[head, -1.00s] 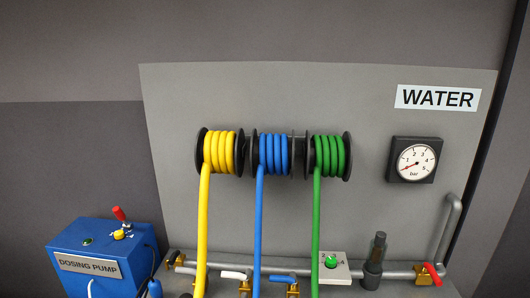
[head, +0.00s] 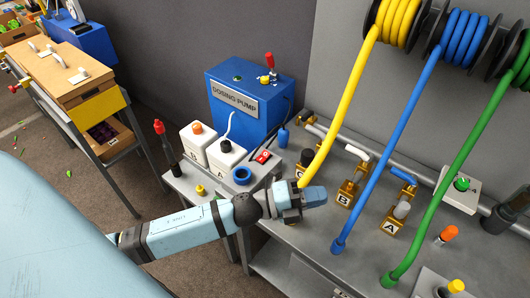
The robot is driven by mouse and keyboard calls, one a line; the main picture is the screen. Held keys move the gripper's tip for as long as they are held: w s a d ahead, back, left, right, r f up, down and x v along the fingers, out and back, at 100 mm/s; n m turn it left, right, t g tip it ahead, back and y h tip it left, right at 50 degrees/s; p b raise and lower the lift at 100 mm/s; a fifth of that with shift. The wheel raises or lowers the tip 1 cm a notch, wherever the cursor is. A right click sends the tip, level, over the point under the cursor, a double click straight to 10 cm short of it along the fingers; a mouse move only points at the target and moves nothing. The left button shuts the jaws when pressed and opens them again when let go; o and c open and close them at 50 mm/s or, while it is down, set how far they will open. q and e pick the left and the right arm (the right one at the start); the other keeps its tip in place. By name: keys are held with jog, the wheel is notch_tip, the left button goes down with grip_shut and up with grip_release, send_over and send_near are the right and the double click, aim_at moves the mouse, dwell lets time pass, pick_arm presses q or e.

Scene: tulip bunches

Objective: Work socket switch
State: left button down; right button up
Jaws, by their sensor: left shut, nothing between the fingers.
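A red rocker switch (head: 263,156) sits on a small light block on the bench, in front of the blue dosing pump (head: 246,103). It looks like the socket switch. Its position, on or off, is too small to tell. My left gripper (head: 316,196) is shut and empty. It is in front and to the right of the switch in the picture, apart from it, close to the foot of the yellow hose (head: 340,105). My right gripper is not in view.
Two white canisters (head: 228,155) and a blue ring (head: 242,175) stand left of the switch. Brass valves (head: 349,190), a blue hose (head: 385,140) and a green hose (head: 450,165) are to the right. A wooden-topped cart (head: 60,70) stands at the far left.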

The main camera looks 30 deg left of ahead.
pick_arm(q)
jog(key=w+a+m+g+y+b, duration=0.1)
jog(key=w+a+m+g+y, duration=0.1)
jog(key=a+m+y, duration=0.3)
jog(key=w+a+m+g+y+b, duration=0.1)
jog(key=w+a+m+g+y, duration=0.2)
jog(key=a+m, duration=0.8)
jog(key=w+a+m+g+y+b, duration=0.1)
jog(key=w+a+m+g+y, duration=0.2)
jog(key=a+m+y, duration=0.3)
jog(key=w+a+m, duration=0.1)
jog(key=a+m, duration=0.1)
jog(key=m, duration=0.3)
jog(key=shift+w+a+m+y, duration=0.15)
jog(key=shift+a+m+y, duration=0.15)
jog(key=shift+y, duration=0.1)
jog(key=shift+f, duration=0.15)
